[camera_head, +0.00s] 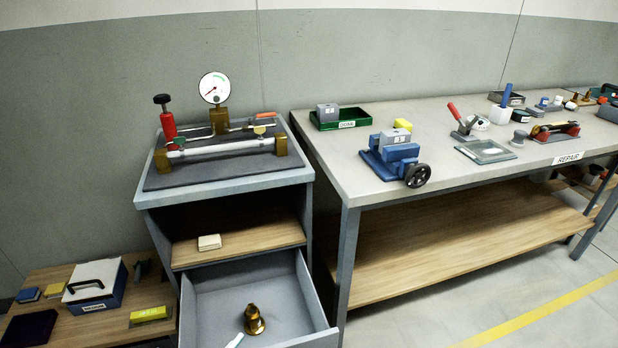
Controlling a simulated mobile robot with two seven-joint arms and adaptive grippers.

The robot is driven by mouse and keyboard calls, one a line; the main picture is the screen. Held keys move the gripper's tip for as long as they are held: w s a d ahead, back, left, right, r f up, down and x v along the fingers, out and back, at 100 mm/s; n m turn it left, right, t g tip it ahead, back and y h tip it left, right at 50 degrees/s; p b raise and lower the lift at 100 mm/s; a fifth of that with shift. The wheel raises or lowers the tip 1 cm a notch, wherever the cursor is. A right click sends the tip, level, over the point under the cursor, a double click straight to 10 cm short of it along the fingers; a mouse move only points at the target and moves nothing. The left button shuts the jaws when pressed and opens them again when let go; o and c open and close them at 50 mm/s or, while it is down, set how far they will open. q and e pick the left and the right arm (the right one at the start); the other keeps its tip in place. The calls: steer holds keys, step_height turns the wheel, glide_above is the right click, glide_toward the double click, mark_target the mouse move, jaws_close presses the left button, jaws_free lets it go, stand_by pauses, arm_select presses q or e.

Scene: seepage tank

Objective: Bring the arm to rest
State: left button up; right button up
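Neither of my grippers nor any part of my arms shows in the head view. A grey cabinet (228,188) stands at the centre left. On its dark mat sits a test rig with a pressure gauge (213,88), a red-bodied part with a black knob (167,124) and a white horizontal tube (220,147) between brass blocks. The cabinet's drawer (292,290) is pulled open. A brass fitting (254,320) and a white-and-green stick (235,341) lie in it.
A long workbench (385,187) on the right carries a green tray (352,124), a blue vise (392,155), a red-handled clamp (460,124) and a glass plate (485,152). A low wooden platform (75,325) at lower left holds a white-and-blue box (95,286). The open drawer juts forward.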

arm_select(q)
steer(key=s+a+f+n+g+y, duration=0.4)
steer(key=s+a+f, duration=0.5)
steer(key=s+f, duration=0.15)
step_height(320, 180, up, 6)
steer(key=s+n+p, duration=0.1)
steer(key=s+p, duration=0.1)
steer(key=p, duration=0.9)
steer(key=shift+s+f, duration=0.2)
arm_select(e)
steer(key=shift+m+g, duration=0.3)
steer(key=r, duration=0.1)
steer(key=s+r, duration=0.1)
steer(key=r, duration=0.2)
steer(key=shift+s+a, duration=0.25)
steer(key=shift+s, duration=0.15)
arm_select(q)
steer(key=shift+a, duration=0.1)
